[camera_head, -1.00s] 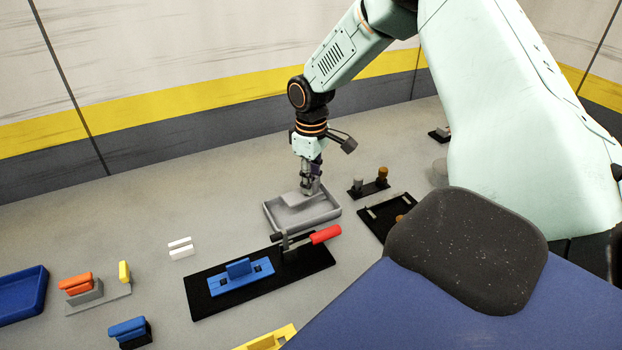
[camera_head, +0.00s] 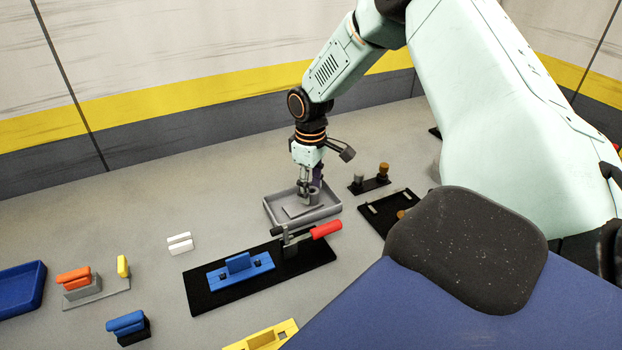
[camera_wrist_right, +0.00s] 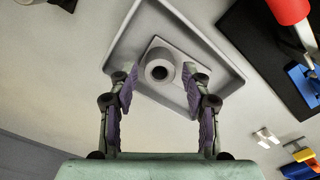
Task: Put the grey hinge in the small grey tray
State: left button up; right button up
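The grey hinge (camera_head: 299,211) lies in the small grey tray (camera_head: 331,214), a flat plate with a round barrel on it. In the right wrist view the hinge (camera_wrist_right: 147,91) rests on the floor of the tray (camera_wrist_right: 225,75), turned relative to its walls. My right gripper (camera_head: 309,188) is over the tray. In the right wrist view its purple-padded fingers (camera_wrist_right: 162,84) stand apart on either side of the barrel, with visible gaps. My left gripper is not in view.
A black board (camera_head: 210,301) with a blue part and red-handled clamp (camera_head: 326,229) stands in front of the tray. A black stand (camera_head: 370,187) and black tray (camera_head: 376,225) are to the right. A blue tray (camera_head: 20,290) is far left. Table behind the tray is clear.

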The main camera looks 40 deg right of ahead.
jog(key=shift+d+f, duration=0.1)
jog(key=shift+s+r, duration=0.1)
jog(key=shift+r, duration=0.35)
jog(key=r, duration=1.1)
jog(key=shift+w, duration=0.2)
jog(key=shift+s+r, duration=0.1)
